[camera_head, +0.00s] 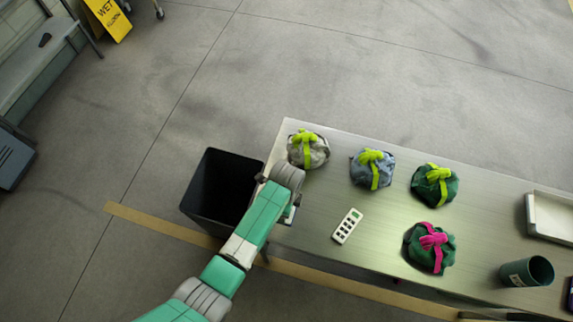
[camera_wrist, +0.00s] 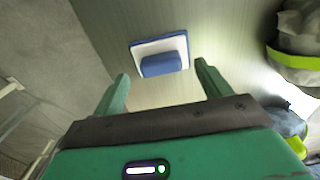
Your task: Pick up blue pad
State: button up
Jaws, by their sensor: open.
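The blue pad (camera_wrist: 160,63) shows in the wrist view. It lies on a white base (camera_wrist: 143,48) with a blue edge, on the table, ahead of my gripper and between the lines of its two fingers. My gripper (camera_wrist: 161,84) is open with nothing between the fingers, and the pad lies beyond the fingertips. In the head view my arm covers the table's left end, so the pad is mostly hidden there; my gripper's fingers are hidden too.
On the table (camera_head: 320,225) lie a grey bag (camera_head: 313,153), a blue-grey bag (camera_head: 366,172), two green bags (camera_head: 430,190) (camera_head: 424,250), a remote (camera_head: 347,226), a cup (camera_head: 527,272) and a white tray (camera_head: 552,217). A black bin (camera_head: 215,190) stands left of the table.

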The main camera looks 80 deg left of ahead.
notch_tip(320, 180, down, 3)
jog(key=shift+f, duration=0.15)
jog(key=c, duration=1.1)
jog(key=shift+o, duration=0.2)
jog(key=shift+r, duration=0.5)
jog(key=r, duration=0.2)
jog(key=shift+s+d+r, duration=0.25)
jog(key=shift+d+r, duration=0.1)
jog(key=s+d+r, duration=0.1)
jog(key=s+d, duration=0.8)
jog(key=d, duration=0.2)
jog(key=shift+s+d+r, duration=0.15)
jog(key=shift+d+r, duration=0.05)
jog(key=shift+d, duration=0.2)
